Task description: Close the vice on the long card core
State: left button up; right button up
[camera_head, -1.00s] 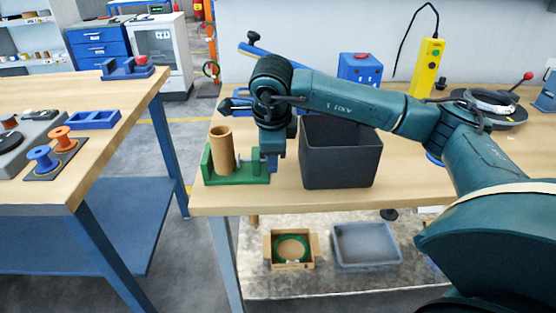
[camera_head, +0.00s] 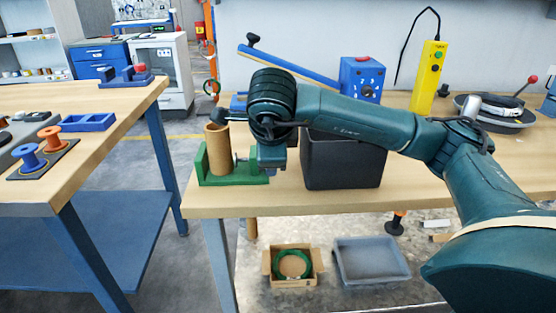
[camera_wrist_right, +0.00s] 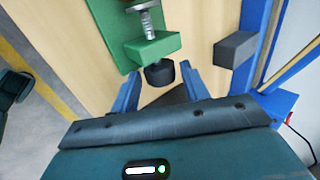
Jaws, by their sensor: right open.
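The long card core (camera_head: 217,150), a brown tube, stands upright in the green vice (camera_head: 204,176) at the table's front left corner in the head view. Whether the jaw touches it is hard to tell. In the right wrist view the vice's green end block (camera_wrist_right: 152,48), its metal screw (camera_wrist_right: 148,22) and a black knob (camera_wrist_right: 160,74) show; the core does not. My right gripper (camera_wrist_right: 162,88) is open, its two blue fingers on either side of the knob. In the head view my wrist hides the screw end. My left gripper is not in view.
A black bin (camera_head: 342,165) stands just right of the vice. Behind are a blue lever (camera_head: 290,62), a blue control box (camera_head: 361,80) and a yellow pendant (camera_head: 428,78). A side table (camera_head: 115,103) with spools (camera_head: 29,157) stands left across a gap.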

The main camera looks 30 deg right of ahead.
jog(key=shift+c, duration=0.3)
jog(key=c, duration=0.5)
jog(key=g+p, duration=0.1)
jog(key=p, duration=0.1)
jog(key=r+g+y+p, duration=0.1)
jog(key=p, duration=0.2)
jog(key=shift+w+d+g+y, duration=0.2)
jog(key=shift+w+g+y, duration=0.1)
jog(key=shift+g, duration=0.1)
jog(key=shift+f, duration=0.35)
